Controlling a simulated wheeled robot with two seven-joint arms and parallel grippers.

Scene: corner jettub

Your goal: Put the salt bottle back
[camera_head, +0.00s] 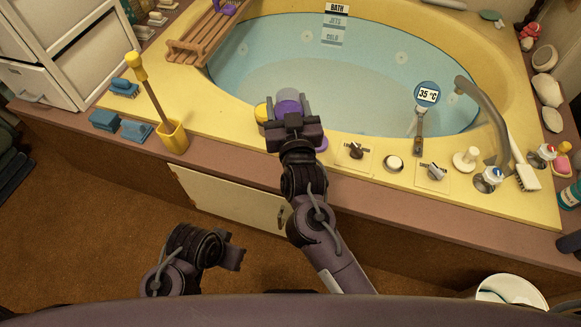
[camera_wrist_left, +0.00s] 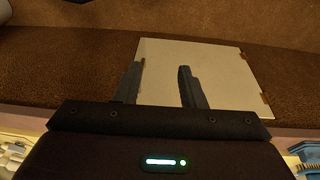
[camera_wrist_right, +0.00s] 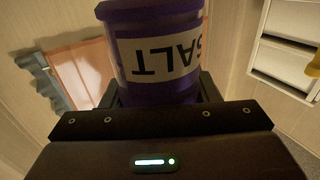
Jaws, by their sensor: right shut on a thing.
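The salt bottle (camera_head: 288,98) is purple with a pale top in the head view, at the near rim of the tub. In the right wrist view the purple salt bottle (camera_wrist_right: 155,85) fills the space between the fingers, its "SALT" label upside down. My right gripper (camera_head: 291,122) is shut on it and hides its lower part in the head view; I cannot tell whether it touches the rim. My left gripper (camera_head: 236,258) is low in front of the tub cabinet. Its fingers are apart and empty in the left wrist view (camera_wrist_left: 158,78).
A yellow round object (camera_head: 262,113) and a purple one (camera_head: 322,145) sit beside the right gripper on the yellow rim. A yellow holder with a brush (camera_head: 173,138) stands left. Knobs, a faucet (camera_head: 492,125) and a white brush (camera_head: 523,165) are right. A wooden rack (camera_head: 200,45) spans the tub corner.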

